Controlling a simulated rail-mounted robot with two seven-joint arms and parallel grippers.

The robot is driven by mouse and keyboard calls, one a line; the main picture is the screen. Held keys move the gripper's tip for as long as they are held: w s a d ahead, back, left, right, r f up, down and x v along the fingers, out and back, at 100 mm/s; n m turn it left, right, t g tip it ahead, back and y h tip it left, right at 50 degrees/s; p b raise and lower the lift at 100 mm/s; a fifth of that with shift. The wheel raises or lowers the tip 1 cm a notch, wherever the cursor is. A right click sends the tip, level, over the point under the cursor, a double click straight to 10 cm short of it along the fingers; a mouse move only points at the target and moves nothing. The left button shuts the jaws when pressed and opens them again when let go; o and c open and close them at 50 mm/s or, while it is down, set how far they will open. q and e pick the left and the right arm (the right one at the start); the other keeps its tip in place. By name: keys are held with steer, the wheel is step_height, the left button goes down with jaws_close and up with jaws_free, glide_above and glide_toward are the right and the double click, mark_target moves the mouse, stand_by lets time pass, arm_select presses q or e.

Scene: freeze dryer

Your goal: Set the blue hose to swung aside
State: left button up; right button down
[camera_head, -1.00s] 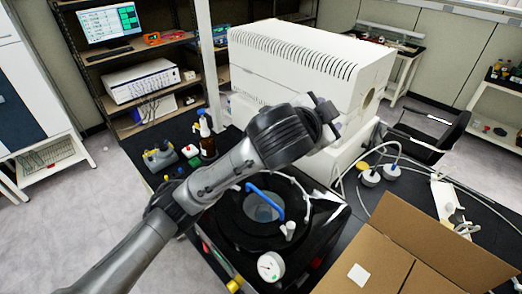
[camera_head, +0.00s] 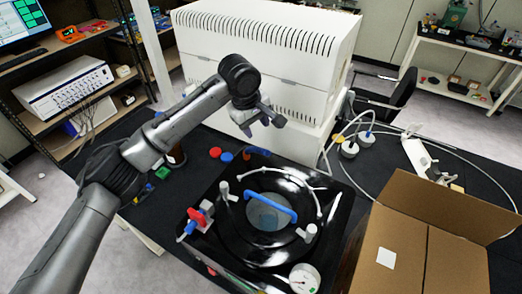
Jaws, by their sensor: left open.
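The blue hose (camera_head: 268,205) arches over the round clear centre of the black freeze dryer lid (camera_head: 240,238), in the middle of the head view. Its right end lies near a white upright fitting (camera_head: 308,232). My left gripper (camera_head: 262,124) is open and empty, behind and above the lid, in front of the white cabinet. It is apart from the hose. My right gripper is not in view.
A white pressure gauge (camera_head: 304,278) sits at the unit's front right. A red-handled valve (camera_head: 197,216) is on its left. An open cardboard box (camera_head: 400,255) stands at right, and a large white cabinet (camera_head: 262,60) stands behind.

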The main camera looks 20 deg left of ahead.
mark_target(263, 151)
arm_select(q)
steer(key=shift+n, duration=0.8)
steer(key=x, duration=0.6)
steer(key=p+x, duration=0.1)
steer(key=x, duration=0.6)
steer(key=shift+w+a+f, duration=0.2)
steer(key=shift+f, duration=0.15)
steer(key=shift+c, duration=0.2)
jaws_close()
